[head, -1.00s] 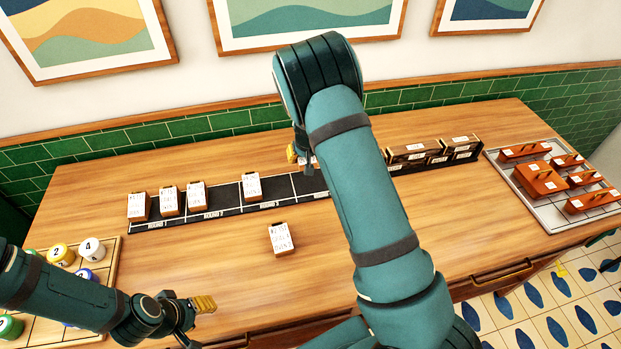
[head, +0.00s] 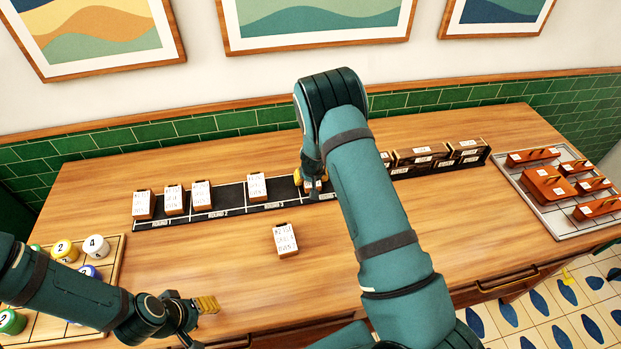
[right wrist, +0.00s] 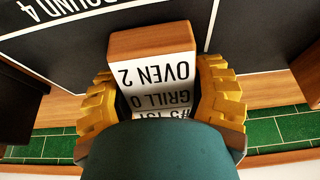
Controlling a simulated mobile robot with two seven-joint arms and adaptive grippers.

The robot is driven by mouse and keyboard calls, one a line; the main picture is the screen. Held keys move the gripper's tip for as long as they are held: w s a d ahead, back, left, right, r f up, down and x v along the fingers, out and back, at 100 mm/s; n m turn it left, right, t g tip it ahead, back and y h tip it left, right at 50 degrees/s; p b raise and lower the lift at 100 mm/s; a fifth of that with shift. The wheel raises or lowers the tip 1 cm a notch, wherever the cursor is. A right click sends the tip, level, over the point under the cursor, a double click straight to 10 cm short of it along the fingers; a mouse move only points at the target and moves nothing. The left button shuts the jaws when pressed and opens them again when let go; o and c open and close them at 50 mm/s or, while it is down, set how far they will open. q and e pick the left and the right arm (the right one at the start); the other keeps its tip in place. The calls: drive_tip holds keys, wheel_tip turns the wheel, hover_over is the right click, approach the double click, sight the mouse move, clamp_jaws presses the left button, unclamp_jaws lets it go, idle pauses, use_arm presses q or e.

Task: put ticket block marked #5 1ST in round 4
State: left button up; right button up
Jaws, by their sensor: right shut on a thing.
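My right gripper (right wrist: 167,105) is shut on the ticket block (right wrist: 150,45), a wooden block with a white face reading OVEN 2, GRILL 0 and a partly covered #5 1ST. In the wrist view it is over the black rail, in the section beside the ROUND 4 label (right wrist: 50,12); I cannot tell whether it touches the rail. In the head view the right gripper (head: 312,186) is at the black rail (head: 228,209), just right of the ROUND 3 section, and my arm hides much of the block. My left gripper (head: 207,304) is low at the left, over the table.
Several ticket blocks (head: 257,187) stand on the left part of the rail. Another block (head: 285,239) lies on the table in front. A tray (head: 545,220) with red-brown blocks is at right, a board with numbered pots (head: 95,247) at left.

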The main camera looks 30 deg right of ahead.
drive_tip(key=shift+f, duration=0.15)
drive_tip(key=o, duration=1.3)
drive_tip(key=shift+r, duration=0.45)
drive_tip(key=v, duration=1)
drive_tip(key=shift+s+r+p, duration=0.2)
drive_tip(key=shift+p, duration=0.2)
drive_tip(key=shift+s+a+r, duration=0.1)
drive_tip(key=shift+s+r, duration=0.15)
drive_tip(key=shift+r, duration=0.2)
